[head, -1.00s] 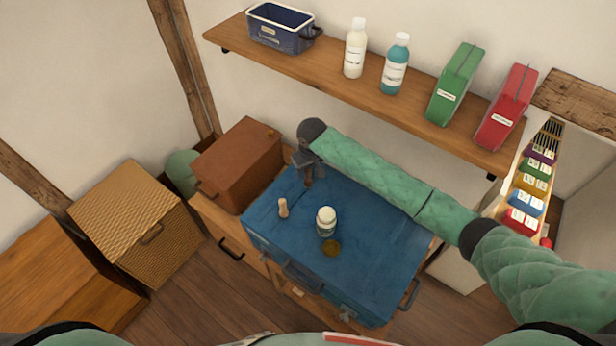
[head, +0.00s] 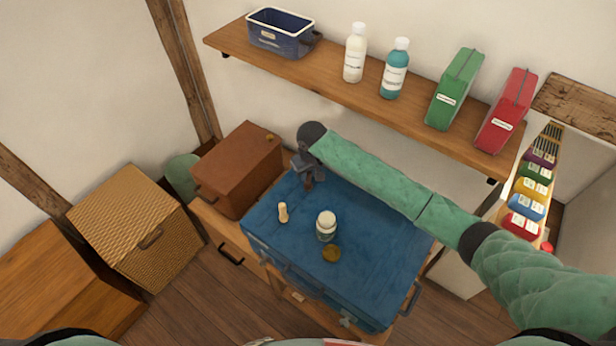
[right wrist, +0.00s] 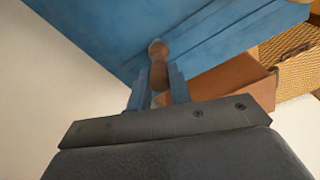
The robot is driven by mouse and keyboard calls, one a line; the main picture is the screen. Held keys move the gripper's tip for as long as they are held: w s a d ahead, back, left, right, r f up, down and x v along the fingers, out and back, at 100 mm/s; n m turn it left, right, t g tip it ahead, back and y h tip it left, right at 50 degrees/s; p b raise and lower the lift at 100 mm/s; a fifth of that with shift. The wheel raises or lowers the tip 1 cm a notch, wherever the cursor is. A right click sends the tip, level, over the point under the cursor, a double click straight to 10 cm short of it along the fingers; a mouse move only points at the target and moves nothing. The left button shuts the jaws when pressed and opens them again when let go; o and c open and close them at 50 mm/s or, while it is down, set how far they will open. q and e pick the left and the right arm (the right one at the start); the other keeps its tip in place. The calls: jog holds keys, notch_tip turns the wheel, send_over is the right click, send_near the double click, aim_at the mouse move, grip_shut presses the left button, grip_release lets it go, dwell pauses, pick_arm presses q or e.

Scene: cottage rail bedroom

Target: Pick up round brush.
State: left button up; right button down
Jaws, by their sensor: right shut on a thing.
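The round brush shows as a brown wooden piece with a rounded knob (right wrist: 158,50) between the fingers in the right wrist view. In the head view a little brown of it shows under my right gripper (head: 308,180), at the far left part of the blue case. My right gripper is shut on it; its fingers also show in the right wrist view (right wrist: 158,88). Whether the brush touches the case top is unclear. The rest of the brush is hidden by the gripper. My left gripper is not in view.
On the blue case (head: 370,235) stand a pale peg (head: 283,213) and a white-capped jar (head: 326,226), with a brass disc (head: 331,254). A brown box (head: 238,168) stands to the left. A wall shelf (head: 335,82) with bottles and tins hangs behind my right arm.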

notch_tip(320, 180, up, 2)
jog(key=shift+r+b, duration=0.1)
jog(key=shift+b, duration=0.7)
jog(key=shift+s+d+r+b, duration=0.35)
jog(key=shift+s+r, duration=0.1)
jog(key=shift+r, duration=0.15)
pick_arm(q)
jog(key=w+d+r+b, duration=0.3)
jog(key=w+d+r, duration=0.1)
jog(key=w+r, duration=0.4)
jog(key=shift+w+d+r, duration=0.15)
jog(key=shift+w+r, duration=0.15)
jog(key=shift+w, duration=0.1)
pick_arm(e)
jog(key=s+d+r, duration=0.6)
jog(key=s, duration=0.2)
jog(key=shift+s+r, duration=0.35)
jog(key=shift+r, duration=0.05)
jog(key=shift+a, duration=0.1)
